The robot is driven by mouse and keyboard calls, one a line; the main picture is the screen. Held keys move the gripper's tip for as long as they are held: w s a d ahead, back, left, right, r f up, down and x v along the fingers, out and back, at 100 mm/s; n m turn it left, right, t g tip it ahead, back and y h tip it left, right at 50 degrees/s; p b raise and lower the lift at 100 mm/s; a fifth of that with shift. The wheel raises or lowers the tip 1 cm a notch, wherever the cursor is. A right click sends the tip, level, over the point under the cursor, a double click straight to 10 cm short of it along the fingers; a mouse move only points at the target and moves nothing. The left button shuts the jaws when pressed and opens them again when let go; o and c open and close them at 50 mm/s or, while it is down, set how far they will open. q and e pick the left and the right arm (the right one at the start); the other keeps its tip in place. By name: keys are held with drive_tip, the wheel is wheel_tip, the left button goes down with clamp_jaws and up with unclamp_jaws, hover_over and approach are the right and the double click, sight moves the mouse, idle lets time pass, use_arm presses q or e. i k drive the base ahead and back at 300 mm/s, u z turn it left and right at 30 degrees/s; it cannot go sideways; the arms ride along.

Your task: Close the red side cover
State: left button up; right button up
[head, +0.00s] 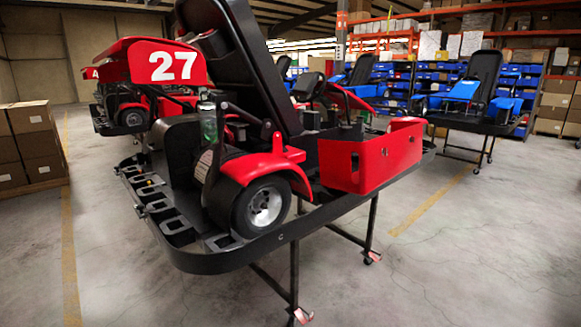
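The red side cover (372,157) is on the near side of the kart, right of the rear wheel (262,205). It looks angled outward from the kart body, with its flat end face and a small dark cutout turned toward me. A gap shows between it and the red wheel fender (264,165). Its hinge and inner side are hidden. The kart rests on a black stand frame (225,262). A raised red panel marked 27 (172,64) is at the kart's rear. Neither of my grippers is in view.
The stand has thin legs with casters (300,316) on the concrete floor. Floor is clear in front and right. A blue kart (470,95) on another stand is behind right. Cardboard boxes (33,147) are at left, and shelving with blue bins (388,85) is at the back.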

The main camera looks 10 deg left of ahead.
sight(375, 169)
drive_tip(key=u, duration=0.05)
drive_tip(key=i, duration=1.3)
drive_tip(key=u, duration=0.3)
